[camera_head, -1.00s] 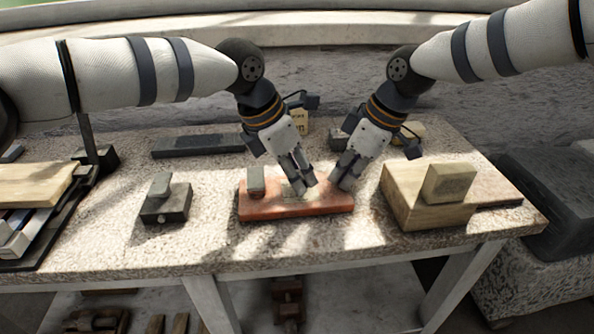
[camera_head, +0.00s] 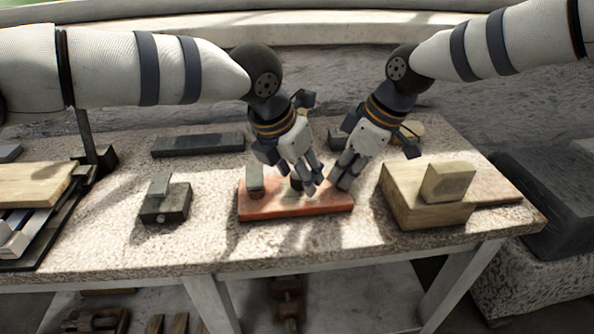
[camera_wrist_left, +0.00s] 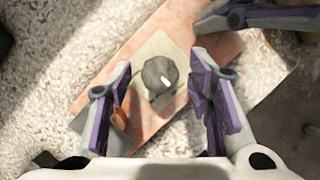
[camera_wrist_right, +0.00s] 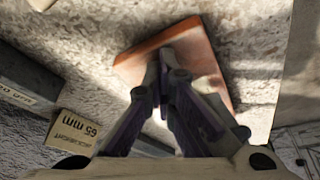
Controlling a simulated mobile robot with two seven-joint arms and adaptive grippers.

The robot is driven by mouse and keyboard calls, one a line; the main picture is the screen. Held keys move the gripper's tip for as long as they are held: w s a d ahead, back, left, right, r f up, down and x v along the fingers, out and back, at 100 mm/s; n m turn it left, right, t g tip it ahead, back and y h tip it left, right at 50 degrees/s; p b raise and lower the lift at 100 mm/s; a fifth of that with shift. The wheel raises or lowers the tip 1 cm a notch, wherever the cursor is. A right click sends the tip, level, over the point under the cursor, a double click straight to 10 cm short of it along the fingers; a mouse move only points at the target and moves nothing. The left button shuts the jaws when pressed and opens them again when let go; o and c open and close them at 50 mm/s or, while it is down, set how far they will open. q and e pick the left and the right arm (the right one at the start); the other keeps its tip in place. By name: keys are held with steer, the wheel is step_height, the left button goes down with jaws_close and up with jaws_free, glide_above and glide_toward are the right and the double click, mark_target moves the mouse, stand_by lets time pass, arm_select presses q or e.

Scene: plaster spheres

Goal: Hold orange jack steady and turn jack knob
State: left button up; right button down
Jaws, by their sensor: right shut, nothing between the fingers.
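The orange jack's base (camera_head: 270,211) is a flat orange slab lying on the stone-topped table. In the left wrist view, a round grey knob (camera_wrist_left: 160,76) stands on a pale square plate (camera_wrist_left: 146,52) on that slab. My left gripper (camera_head: 306,189) is over the slab's middle; its open fingers straddle the knob with gaps at both sides. My right gripper (camera_head: 344,184) is shut and empty at the slab's right end. In the right wrist view its fingertips (camera_wrist_right: 166,62) overlap the orange slab (camera_wrist_right: 205,58); I cannot tell if they touch it. In the head view the left fingers hide the knob.
A small grey block (camera_head: 255,178) stands at the slab's left end. Left of it is a dark block piece (camera_head: 165,203). Wooden blocks (camera_head: 425,205) stand close on the right. A long dark bar (camera_head: 198,144) lies behind.

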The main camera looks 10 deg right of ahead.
steer(key=shift+f, duration=0.2)
arm_select(q)
steer(key=v, duration=1.2)
steer(key=shift+w, duration=0.1)
arm_select(e)
steer(key=shift+v, duration=3.7)
steer(key=shift+w, duration=0.1)
steer(key=v, duration=1.2)
